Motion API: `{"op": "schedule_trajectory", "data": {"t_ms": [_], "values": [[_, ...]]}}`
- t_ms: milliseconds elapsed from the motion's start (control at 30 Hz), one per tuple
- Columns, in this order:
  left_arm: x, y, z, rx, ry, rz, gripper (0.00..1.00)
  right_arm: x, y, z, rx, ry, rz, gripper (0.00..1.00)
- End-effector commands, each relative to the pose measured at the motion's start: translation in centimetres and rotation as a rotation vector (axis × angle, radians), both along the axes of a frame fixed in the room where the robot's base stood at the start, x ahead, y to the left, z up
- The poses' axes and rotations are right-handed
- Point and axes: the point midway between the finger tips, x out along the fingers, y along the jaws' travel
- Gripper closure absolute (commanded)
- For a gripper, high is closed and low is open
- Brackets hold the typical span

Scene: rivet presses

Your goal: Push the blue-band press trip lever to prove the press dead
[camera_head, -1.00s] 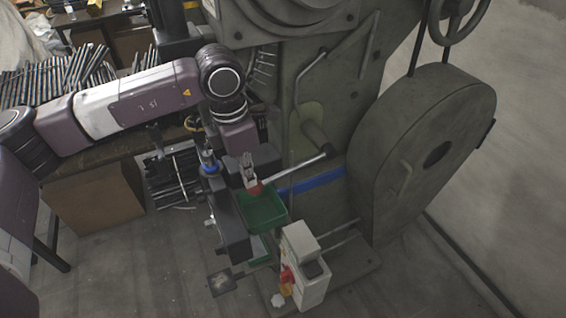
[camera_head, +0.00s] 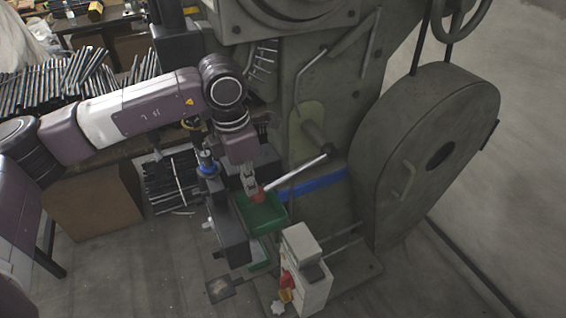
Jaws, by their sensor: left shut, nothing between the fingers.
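The press (camera_head: 330,110) is a large grey-green machine with a blue band (camera_head: 318,187) across its lower body. Its trip lever (camera_head: 297,173) is a bright rod that slopes down to the left from the press side and ends in a red knob (camera_head: 259,196). My left gripper (camera_head: 250,187) points down, shut and empty, with its fingertips right at the knob. Whether they touch the knob I cannot tell. My right gripper is not in view.
A green tray (camera_head: 262,222) sits just below the knob. A grey control box (camera_head: 303,262) with a red switch stands in front. A flywheel guard (camera_head: 430,150) is at the right. Dark rods (camera_head: 75,82) lie on a bench behind my left arm.

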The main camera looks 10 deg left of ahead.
Motion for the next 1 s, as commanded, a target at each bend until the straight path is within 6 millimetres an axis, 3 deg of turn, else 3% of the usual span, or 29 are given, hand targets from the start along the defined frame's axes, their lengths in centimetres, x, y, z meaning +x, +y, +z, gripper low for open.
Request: {"op": "schedule_trajectory", "data": {"t_ms": [267, 700, 1000], "values": [[-0.2, 0.2, 0.3, 0.003, 0.003, 0.001, 1.00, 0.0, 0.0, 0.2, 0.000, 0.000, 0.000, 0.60], [-1.7, 2.5, 4.9, 0.002, 0.003, 0.000, 1.00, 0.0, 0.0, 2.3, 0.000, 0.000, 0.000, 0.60], [-1.7, 2.5, 5.0, 0.001, 0.001, 0.000, 1.00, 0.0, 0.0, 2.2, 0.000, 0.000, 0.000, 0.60]]}}
